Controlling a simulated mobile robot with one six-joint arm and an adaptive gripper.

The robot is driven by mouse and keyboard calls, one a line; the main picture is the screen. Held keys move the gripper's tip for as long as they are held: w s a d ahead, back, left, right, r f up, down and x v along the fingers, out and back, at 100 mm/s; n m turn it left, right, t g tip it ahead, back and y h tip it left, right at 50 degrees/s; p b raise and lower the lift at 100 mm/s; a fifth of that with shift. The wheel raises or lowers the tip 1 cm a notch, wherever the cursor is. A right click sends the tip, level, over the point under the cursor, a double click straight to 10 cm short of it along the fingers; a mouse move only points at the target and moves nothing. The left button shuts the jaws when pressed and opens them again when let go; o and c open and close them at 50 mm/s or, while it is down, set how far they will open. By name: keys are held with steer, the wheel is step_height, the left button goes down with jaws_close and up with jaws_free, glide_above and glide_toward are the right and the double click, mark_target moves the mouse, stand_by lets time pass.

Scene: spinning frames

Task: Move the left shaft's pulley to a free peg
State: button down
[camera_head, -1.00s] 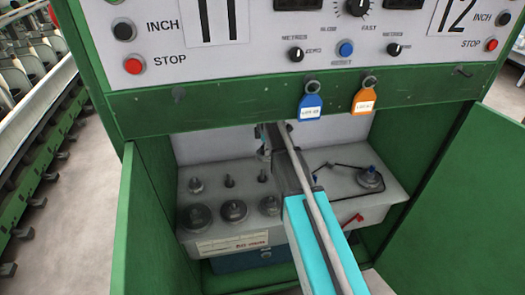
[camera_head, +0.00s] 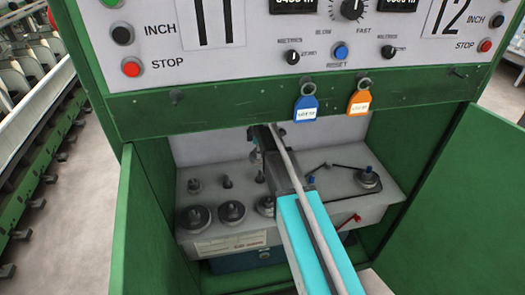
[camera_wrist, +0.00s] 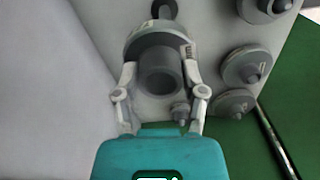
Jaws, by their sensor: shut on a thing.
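My gripper (camera_wrist: 160,92) is shut on a grey pulley (camera_wrist: 158,72) with a wide flange and a hollow hub, seen in the wrist view. It holds the pulley over the grey deck (camera_wrist: 215,20). A bare peg (camera_wrist: 180,113) stands just below right of the pulley in that view, and a dark peg (camera_wrist: 164,8) stands beyond it. In the head view, bare pegs stand at the back left (camera_head: 194,186) and back middle (camera_head: 227,182). The left shaft (camera_head: 310,181) is a short blue-topped post without a visible pulley. The gap under the held pulley is hidden.
Pulleys sit on the front row at left (camera_head: 194,219), middle (camera_head: 231,212) and right (camera_head: 265,206), the last partly behind my arm. The right shaft (camera_head: 368,177) stands at the deck's right. Green cabinet doors (camera_head: 145,225) flank the deck; a green beam (camera_head: 215,100) with hanging tags crosses above.

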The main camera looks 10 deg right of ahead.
mark_target(260, 170)
steer(key=shift+s+d+r+m, duration=0.2)
steer(key=shift+s+d+m, duration=0.1)
steer(key=shift+s+m, duration=0.25)
steer(key=shift+w, duration=0.1)
steer(key=shift+f, duration=0.15)
steer(key=shift+f+b, duration=0.9)
steer(key=shift+f+b, duration=3.95)
steer(key=shift+b, duration=0.05)
stand_by(2.3)
